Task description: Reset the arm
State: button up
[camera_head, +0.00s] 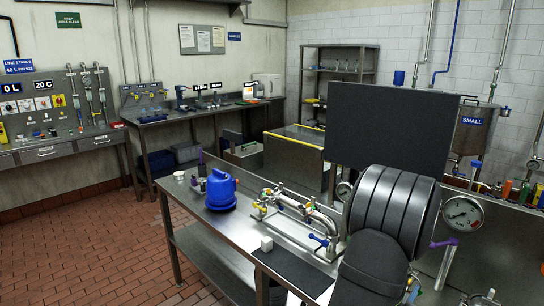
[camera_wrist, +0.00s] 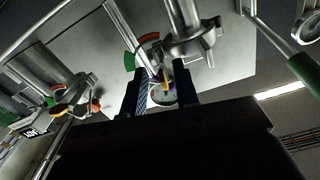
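My gripper (camera_wrist: 157,76) shows in the wrist view with two dark fingers apart. Nothing is visibly clamped between them. A yellow-tipped lever (camera_wrist: 165,78) and a round gauge (camera_wrist: 160,97) appear in the gap, seemingly beyond the fingers. In the head view, my dark grey arm rises large at the front right and hides part of the bench. My fingertips cannot be made out in that view.
A pressure gauge (camera_head: 463,213) stands right of my arm. A dark panel (camera_head: 388,130) stands behind.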

jog(key=s+a+n, duration=0.7)
jog(key=s+a, duration=0.5)
jog(key=shift+f+n, duration=0.25)
jog(key=shift+n, duration=0.15)
dwell(0.5)
jog(key=shift+o, duration=0.4)
dwell(0.9)
